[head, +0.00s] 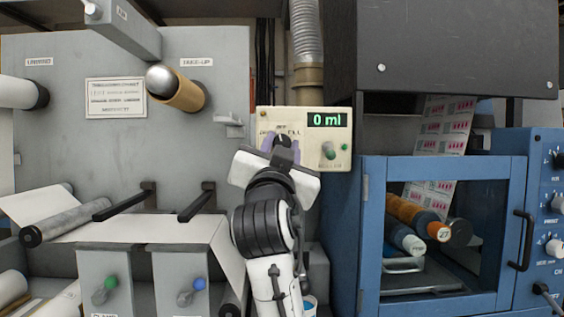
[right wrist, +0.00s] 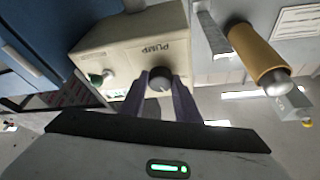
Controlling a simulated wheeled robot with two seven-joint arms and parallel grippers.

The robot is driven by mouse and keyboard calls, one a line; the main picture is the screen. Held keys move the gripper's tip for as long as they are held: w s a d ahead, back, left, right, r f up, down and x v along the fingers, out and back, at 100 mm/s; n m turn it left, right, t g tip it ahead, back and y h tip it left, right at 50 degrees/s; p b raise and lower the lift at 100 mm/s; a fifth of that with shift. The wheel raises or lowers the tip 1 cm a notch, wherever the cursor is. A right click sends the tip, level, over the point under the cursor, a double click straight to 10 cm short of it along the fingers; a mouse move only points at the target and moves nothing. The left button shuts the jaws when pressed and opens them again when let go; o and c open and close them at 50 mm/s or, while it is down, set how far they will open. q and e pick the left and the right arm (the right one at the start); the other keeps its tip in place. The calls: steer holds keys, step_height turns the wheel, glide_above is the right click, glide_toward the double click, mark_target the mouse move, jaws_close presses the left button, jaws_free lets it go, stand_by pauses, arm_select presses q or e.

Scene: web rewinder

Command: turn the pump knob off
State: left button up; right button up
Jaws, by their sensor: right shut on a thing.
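The pump box (head: 330,138) is a beige panel with a green "0 ml" display (head: 327,120). Its pump knob (right wrist: 160,79) is dark and round with a pale mark, below the upside-down word PUMP in the right wrist view. My right gripper (head: 281,144) is at the left part of the box. Its two purple fingers (right wrist: 161,88) are shut on the knob, one on each side. In the head view the gripper hides most of the knob. My left gripper is not in view.
A green-tipped switch (head: 329,152) sits right of the knob on the same box. A take-up roller (head: 180,90) sticks out at upper left. A blue cabinet (head: 372,215) stands close on the right. Black bars (head: 125,203) jut out at lower left.

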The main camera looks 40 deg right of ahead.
steer(key=shift+a+m+g+h+b, duration=0.1)
steer(key=shift+m+g+h+b, duration=0.25)
steer(key=shift+m, duration=0.8)
steer(key=shift+m+g+h+b, duration=0.15)
steer(key=shift+m+g+b, duration=0.4)
steer(key=shift+m, duration=0.9)
steer(key=o, duration=1)
steer(key=shift+o, duration=0.2)
steer(key=shift+r, duration=0.15)
step_height(320, 180, up, 10)
steer(key=shift+p, duration=0.35)
